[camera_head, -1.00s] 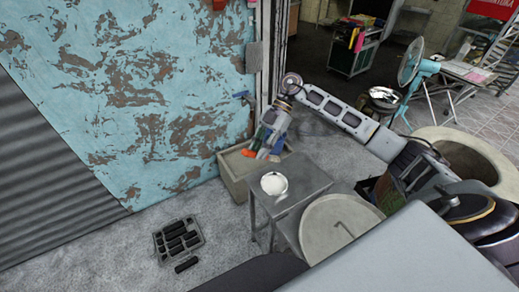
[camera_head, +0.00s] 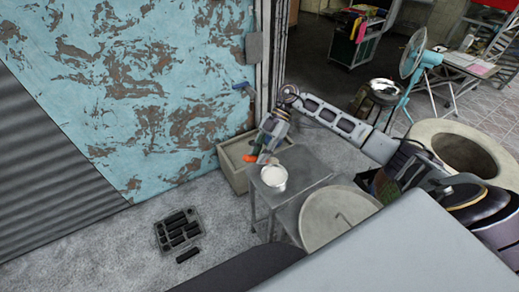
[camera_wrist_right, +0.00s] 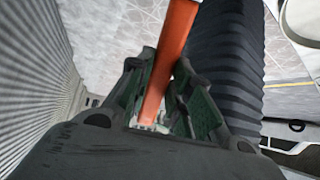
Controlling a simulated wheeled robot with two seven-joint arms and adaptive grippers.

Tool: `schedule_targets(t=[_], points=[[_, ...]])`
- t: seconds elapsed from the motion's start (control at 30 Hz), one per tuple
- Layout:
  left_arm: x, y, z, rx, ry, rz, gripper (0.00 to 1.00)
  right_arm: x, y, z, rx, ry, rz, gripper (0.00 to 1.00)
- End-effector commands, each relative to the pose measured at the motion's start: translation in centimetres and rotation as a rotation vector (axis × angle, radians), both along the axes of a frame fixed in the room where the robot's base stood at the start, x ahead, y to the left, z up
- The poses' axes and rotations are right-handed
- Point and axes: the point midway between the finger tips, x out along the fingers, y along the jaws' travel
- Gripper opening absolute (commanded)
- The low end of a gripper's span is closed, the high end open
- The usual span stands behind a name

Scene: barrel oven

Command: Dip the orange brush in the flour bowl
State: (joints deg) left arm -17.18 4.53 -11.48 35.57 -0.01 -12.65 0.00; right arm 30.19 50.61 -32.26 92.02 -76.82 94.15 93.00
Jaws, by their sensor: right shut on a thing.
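The white flour bowl (camera_head: 273,178) stands on the small grey metal table (camera_head: 312,168), with pale flour in it. My right gripper (camera_head: 260,155) is just above and to the upper left of the bowl in the head view. It is shut on the orange brush (camera_head: 249,158), whose orange end shows beside the fingers. In the right wrist view the orange handle (camera_wrist_right: 172,50) runs up between the two fingers of the right gripper (camera_wrist_right: 165,88). The bristles cannot be made out. My left gripper is not in view.
A beige box (camera_head: 229,164) stands on the floor against the peeling blue wall (camera_head: 150,90). A round pale lid or board (camera_head: 325,222) with a thin handle lies in front of the table. A round barrel oven (camera_head: 470,150) is at the right. A black tray (camera_head: 178,230) lies on the floor.

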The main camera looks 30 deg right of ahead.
Motion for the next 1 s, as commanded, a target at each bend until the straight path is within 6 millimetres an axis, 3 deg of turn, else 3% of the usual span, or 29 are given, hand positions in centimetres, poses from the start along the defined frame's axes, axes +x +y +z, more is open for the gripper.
schedule_targets(t=[0.4,1.0], points=[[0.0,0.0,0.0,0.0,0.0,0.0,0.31,-0.1,0.0,-3.6,0.0,0.001,-0.001,0.0],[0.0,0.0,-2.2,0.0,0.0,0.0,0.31,0.0,0.0,-7.9,0.0,0.0,0.0,0.0]])
